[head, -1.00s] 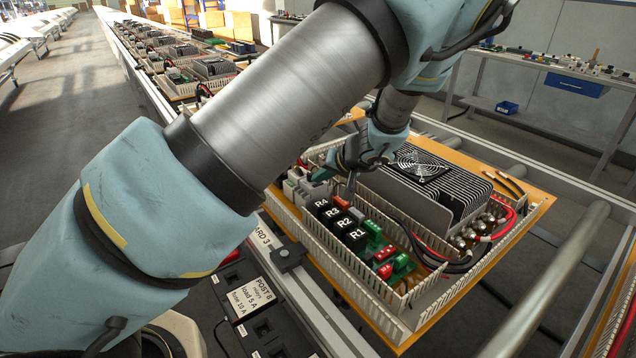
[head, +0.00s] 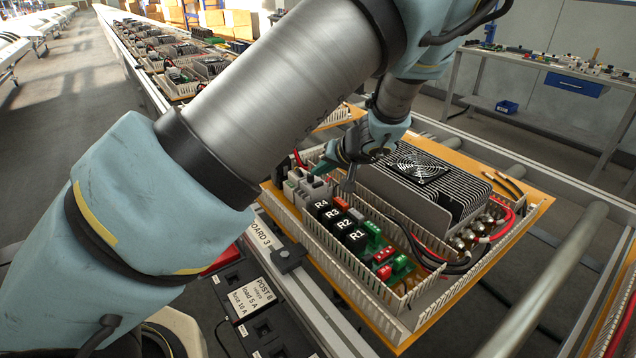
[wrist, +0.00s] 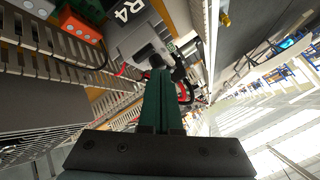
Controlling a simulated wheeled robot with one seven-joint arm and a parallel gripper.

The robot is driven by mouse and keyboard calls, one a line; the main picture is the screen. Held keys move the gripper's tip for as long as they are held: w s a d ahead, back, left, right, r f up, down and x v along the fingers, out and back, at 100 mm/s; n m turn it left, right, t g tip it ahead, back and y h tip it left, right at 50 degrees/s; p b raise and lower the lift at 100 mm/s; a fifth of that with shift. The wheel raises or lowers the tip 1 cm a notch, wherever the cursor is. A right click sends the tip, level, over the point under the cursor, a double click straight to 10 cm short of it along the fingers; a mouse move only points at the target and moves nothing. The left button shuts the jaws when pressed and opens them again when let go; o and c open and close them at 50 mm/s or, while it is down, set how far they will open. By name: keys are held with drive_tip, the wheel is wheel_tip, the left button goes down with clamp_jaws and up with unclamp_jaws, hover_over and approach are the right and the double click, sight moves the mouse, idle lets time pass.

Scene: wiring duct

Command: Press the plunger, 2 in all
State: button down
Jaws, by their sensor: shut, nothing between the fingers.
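My gripper shows in the head view (head: 322,168) above the far-left corner of the board, over a row of light grey modules (head: 305,186). Its green fingers are shut together and hold nothing. In the wrist view the shut fingers (wrist: 159,80) point at a grey module (wrist: 150,45) beside the relay marked R4 (wrist: 130,12). A small dark round part (wrist: 156,61) shows right at the fingertips. I cannot tell whether it is the plunger, or whether the fingertips touch it. No plunger can be made out clearly in the head view.
The black relays R1 to R4 (head: 340,226) stand in a row near the modules. A finned heatsink with a fan (head: 425,180) stands right of my gripper. Slotted white duct walls (head: 350,277) edge the board. Red and black wires (head: 507,212) run at its right.

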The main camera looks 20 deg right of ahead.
wheel_tip(320, 180, up, 4)
drive_tip(key=shift+r+p, duration=0.2)
drive_tip(key=shift+p, duration=0.65)
drive_tip(key=shift+b, duration=0.45)
idle(1.6)
drive_tip(key=shift+a+r+m+h+b, duration=0.15)
drive_tip(key=shift+r+m+h+b, duration=0.9)
drive_tip(key=shift+m+b, duration=0.6)
drive_tip(key=shift+a+r+m+h+b, duration=0.15)
drive_tip(key=shift+r+m+h+b, duration=0.7)
drive_tip(key=shift+m+h+b, duration=0.75)
drive_tip(key=shift+w+f+n+y+b, duration=0.1)
drive_tip(key=shift+n+y+b, duration=0.15)
drive_tip(key=shift+y+b, duration=0.1)
wheel_tip(320, 180, down, 9)
drive_tip(key=b, duration=0.7)
